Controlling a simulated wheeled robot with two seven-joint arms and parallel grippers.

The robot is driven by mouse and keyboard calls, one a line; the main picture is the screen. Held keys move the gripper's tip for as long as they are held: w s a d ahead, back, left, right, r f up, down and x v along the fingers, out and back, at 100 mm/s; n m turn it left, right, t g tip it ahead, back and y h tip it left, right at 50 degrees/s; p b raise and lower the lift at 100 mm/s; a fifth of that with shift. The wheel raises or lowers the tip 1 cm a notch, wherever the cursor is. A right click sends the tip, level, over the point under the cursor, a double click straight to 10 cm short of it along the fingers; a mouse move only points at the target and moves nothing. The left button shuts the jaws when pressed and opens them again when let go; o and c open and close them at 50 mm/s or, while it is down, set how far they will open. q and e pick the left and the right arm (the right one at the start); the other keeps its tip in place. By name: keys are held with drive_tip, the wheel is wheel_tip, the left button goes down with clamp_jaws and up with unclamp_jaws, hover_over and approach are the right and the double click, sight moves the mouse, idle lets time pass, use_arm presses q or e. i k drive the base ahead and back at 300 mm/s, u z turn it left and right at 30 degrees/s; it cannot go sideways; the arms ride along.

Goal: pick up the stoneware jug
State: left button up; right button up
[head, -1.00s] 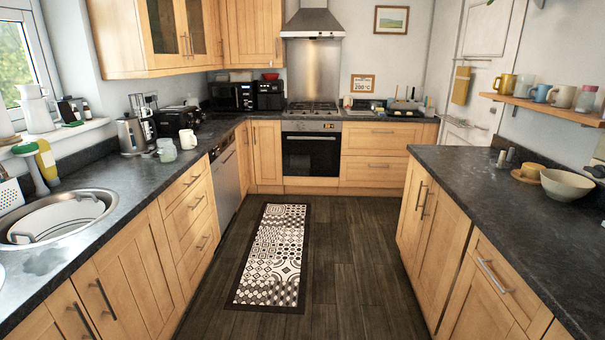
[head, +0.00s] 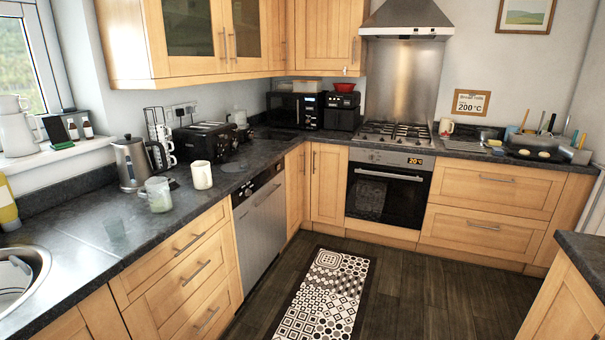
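A cream jug-like vessel (head: 202,175), which looks like the stoneware jug, stands upright on the left counter above the dishwasher. It is small in view, so I cannot be sure whether it is a jug or a large mug. A cloudy glass jar (head: 158,195) with a handle stands close to its left. A white jug-shaped container (head: 15,125) also stands on the windowsill at the far left. Neither of my grippers is in view.
A steel kettle (head: 130,164), a mug rack (head: 160,135) and a black toaster (head: 203,140) stand behind the vessel. The sink (head: 20,275) is at lower left. The dark floor (head: 440,295) is open around the patterned rug (head: 325,295).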

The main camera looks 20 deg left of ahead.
sight(202, 170)
drive_tip(key=i, duration=2.65)
drive_tip(key=u, duration=3.75)
